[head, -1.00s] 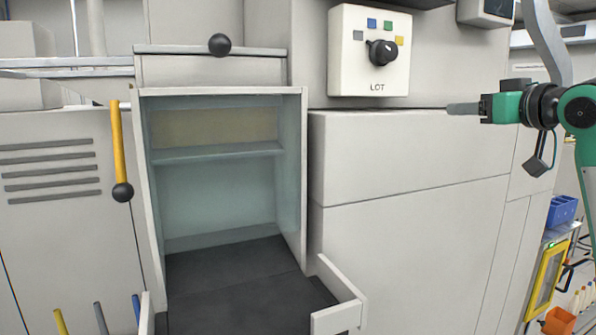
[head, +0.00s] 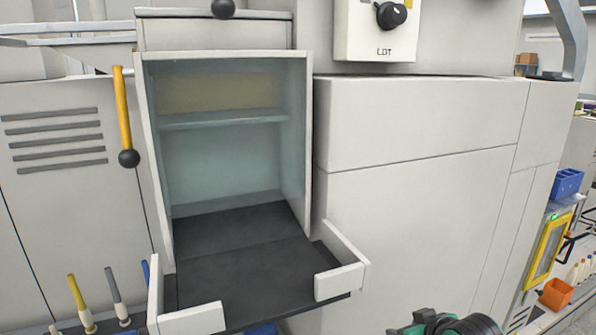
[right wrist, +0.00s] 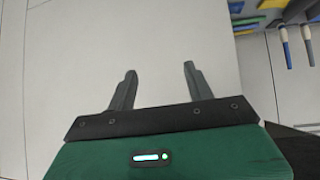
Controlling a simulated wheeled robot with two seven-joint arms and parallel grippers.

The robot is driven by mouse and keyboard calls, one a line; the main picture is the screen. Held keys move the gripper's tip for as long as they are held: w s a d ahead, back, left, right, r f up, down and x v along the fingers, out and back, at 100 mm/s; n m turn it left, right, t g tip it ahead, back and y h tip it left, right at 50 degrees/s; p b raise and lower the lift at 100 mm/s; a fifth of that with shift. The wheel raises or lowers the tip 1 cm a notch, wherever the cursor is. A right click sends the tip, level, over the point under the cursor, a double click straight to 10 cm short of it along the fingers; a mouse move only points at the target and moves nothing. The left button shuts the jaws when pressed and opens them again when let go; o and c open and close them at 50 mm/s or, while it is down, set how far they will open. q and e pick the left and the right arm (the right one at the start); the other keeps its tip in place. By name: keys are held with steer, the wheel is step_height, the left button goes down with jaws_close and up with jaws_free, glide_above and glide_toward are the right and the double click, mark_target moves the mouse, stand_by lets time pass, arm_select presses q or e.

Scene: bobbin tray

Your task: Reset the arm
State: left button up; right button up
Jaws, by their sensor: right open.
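My right gripper (right wrist: 160,90) shows in the right wrist view with its two grey fingers apart and nothing between them. It faces a plain pale panel. In the head view only a green and black part of my right arm shows at the bottom edge, right of centre, and its fingers are out of view. My left gripper is in no frame.
An open cabinet with a shelf (head: 222,120) has an empty dark tray (head: 250,275) sticking out below, with white side walls. A yellow lever (head: 122,110) hangs to its left. A knob box (head: 375,35) is at the top. Coloured-handled tools (head: 78,300) stand at bottom left.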

steer(key=s+f+m+g+h, duration=0.1)
steer(key=s+f+g, duration=0.1)
steer(key=s+f, duration=0.6)
steer(key=s+f+g, duration=0.2)
steer(key=s+f, duration=0.2)
steer(key=s, duration=0.8)
steer(key=s+f+m+g+h, duration=0.1)
steer(key=s+f+g, duration=0.1)
steer(key=s+f, duration=0.6)
step_height(320, 180, down, 28)
steer(key=s+r, duration=0.1)
steer(key=s, duration=0.1)
steer(key=s+d+f+g, duration=0.2)
steer(key=s+d+f, duration=0.1)
steer(key=s+f, duration=1.6)
step_height(320, 180, down, 2)
steer(key=shift+s+f+n, duration=0.2)
steer(key=shift+s+n, duration=0.1)
steer(key=shift+s, duration=0.05)
steer(key=shift+a, duration=0.1)
